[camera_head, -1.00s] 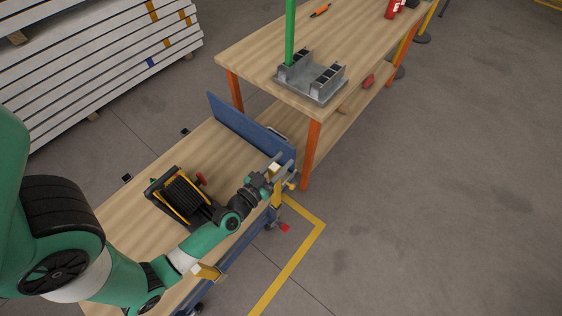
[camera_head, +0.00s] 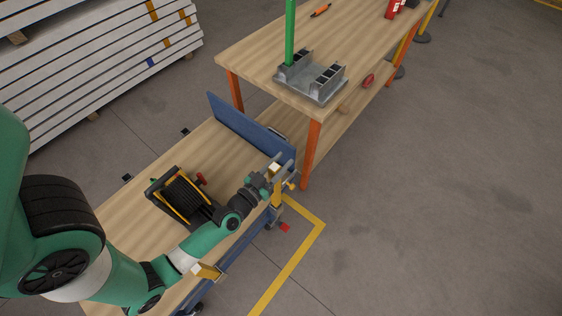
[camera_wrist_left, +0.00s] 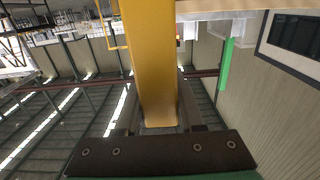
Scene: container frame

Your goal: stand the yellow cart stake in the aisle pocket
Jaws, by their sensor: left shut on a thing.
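Another yellow post (camera_head: 207,271) is at the cart's aisle side, lower down. My right gripper is out of view.
Beyond is a wooden bench (camera_head: 262,40) with a grey metal fixture (camera_head: 318,92) and a green post (camera_head: 290,35). The floor at right is clear.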

